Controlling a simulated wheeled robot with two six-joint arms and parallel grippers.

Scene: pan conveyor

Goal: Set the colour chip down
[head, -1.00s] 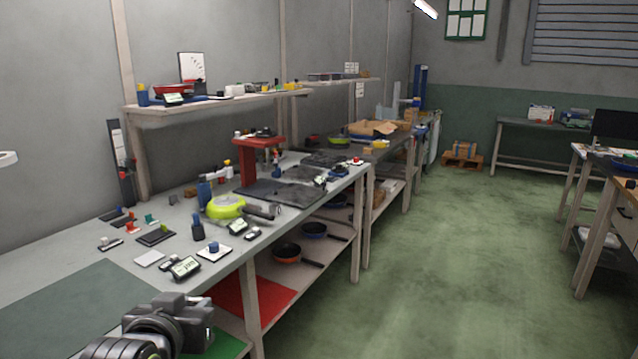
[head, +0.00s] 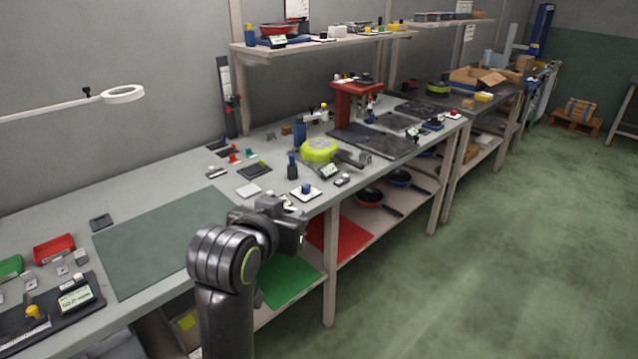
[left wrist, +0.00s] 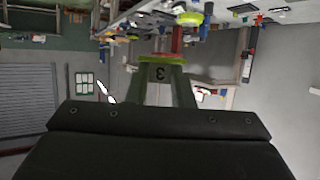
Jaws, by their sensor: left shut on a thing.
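My left gripper (head: 296,222) is at the bench's front edge in the head view, seen from behind, with its fingertips hard to make out. In the left wrist view my left gripper (left wrist: 162,72) is shut on the colour chip (left wrist: 162,60), a thin lime-yellow strip across the fingertips. The chip is hidden in the head view. My right gripper is not in view.
A grey-green mat (head: 160,245) lies clear on the bench. Red (head: 53,249) and green trays are at left. Red (head: 340,238) and green (head: 290,282) sheets lie on the lower shelf.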

